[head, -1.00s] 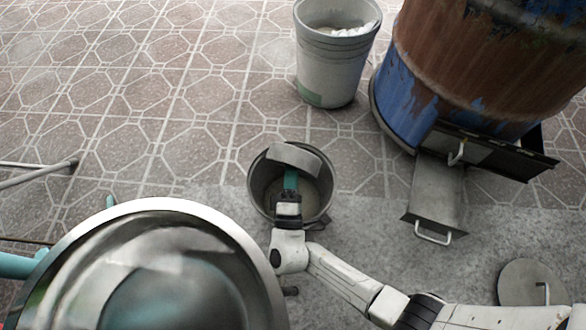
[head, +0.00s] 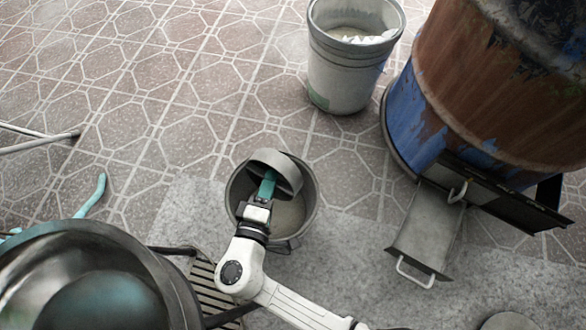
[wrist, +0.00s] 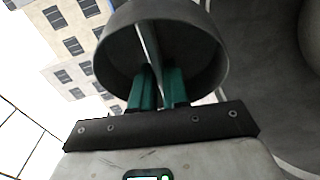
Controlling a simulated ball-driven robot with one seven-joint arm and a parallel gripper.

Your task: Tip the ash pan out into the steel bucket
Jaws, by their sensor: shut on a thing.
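My gripper (head: 265,188) is shut on a round, shallow grey metal pan (head: 287,172). In the wrist view the teal fingers (wrist: 158,88) grip a thin bar inside the rimmed pan (wrist: 190,30). The pan is tilted over the steel bucket (head: 311,212), at its far side. The bucket stands upright, with a pale grey-beige surface visible inside. A flat grey tray (head: 424,232) with a wire handle sticks out from the barrel oven (head: 475,105). I cannot tell for certain which of these two is the ash pan. No falling ash is visible.
A pale bucket (head: 350,80) with white crumpled stuff stands behind, left of the oven. A round lid (head: 507,321) lies lower right. The tiled floor at left is mostly clear.

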